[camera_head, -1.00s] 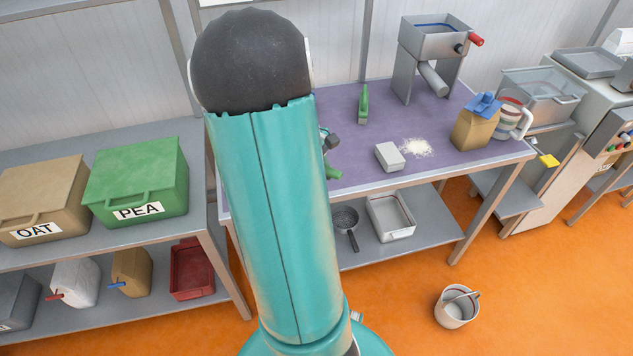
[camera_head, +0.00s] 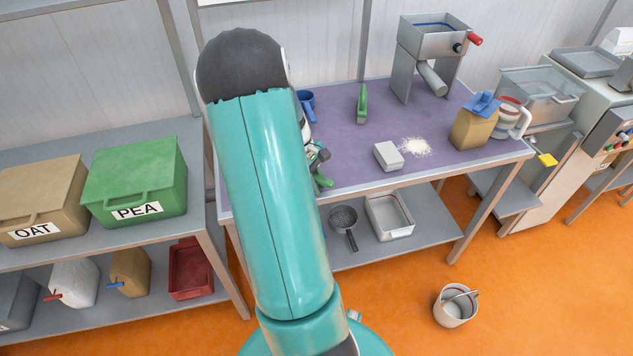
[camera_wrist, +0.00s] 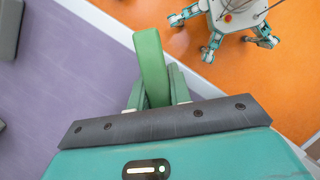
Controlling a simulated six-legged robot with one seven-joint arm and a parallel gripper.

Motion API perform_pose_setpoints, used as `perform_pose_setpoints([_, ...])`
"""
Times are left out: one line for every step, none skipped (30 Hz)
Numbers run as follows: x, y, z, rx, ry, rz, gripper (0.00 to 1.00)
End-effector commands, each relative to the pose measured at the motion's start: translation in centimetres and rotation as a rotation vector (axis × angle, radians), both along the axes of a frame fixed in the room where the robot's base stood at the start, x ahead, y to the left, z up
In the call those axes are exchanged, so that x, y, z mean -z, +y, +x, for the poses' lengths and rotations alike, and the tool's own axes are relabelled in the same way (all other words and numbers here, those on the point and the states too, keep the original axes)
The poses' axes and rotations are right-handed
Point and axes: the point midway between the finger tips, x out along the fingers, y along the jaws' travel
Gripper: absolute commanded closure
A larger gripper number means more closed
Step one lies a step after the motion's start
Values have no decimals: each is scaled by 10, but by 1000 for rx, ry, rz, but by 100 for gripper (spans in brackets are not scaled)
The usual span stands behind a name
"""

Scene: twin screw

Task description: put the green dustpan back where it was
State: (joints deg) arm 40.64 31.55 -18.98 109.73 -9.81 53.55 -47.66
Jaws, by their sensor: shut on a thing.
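My gripper (camera_wrist: 157,91) is shut on a green piece, which I take for the green dustpan (camera_wrist: 150,58). In the wrist view only a plain green bar of it shows, sticking out between the two fingers. In the head view my gripper (camera_head: 317,157) is mostly behind my arm, near the front edge of the purple table, with a bit of the green dustpan (camera_head: 323,181) showing below it.
A bucket (camera_head: 456,306) stands on the orange floor.

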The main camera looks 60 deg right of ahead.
Motion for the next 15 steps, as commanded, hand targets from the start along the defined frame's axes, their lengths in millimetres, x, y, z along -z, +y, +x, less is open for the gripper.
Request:
perform_pose_setpoints([0,0,0,0,0,0,74])
perform_pose_setpoints([0,0,0,0,0,0,68])
perform_pose_setpoints([0,0,0,0,0,0,61])
perform_pose_setpoints([0,0,0,0,0,0,58])
perform_pose_setpoints([0,0,0,1,0,0,58])
perform_pose_setpoints([0,0,0,0,0,0,58])
perform_pose_setpoints([0,0,0,1,0,0,58])
perform_pose_setpoints([0,0,0,1,0,0,58])
perform_pose_setpoints([0,0,0,0,0,0,58])
perform_pose_setpoints([0,0,0,0,0,0,58])
perform_pose_setpoints([0,0,0,0,0,0,58])
perform_pose_setpoints([-1,0,0,1,0,0,58])
perform_pose_setpoints([-2,0,0,1,0,0,58])
perform_pose_setpoints([-3,0,0,1,0,0,58])
perform_pose_setpoints([-6,0,1,0,-1,-1,58])
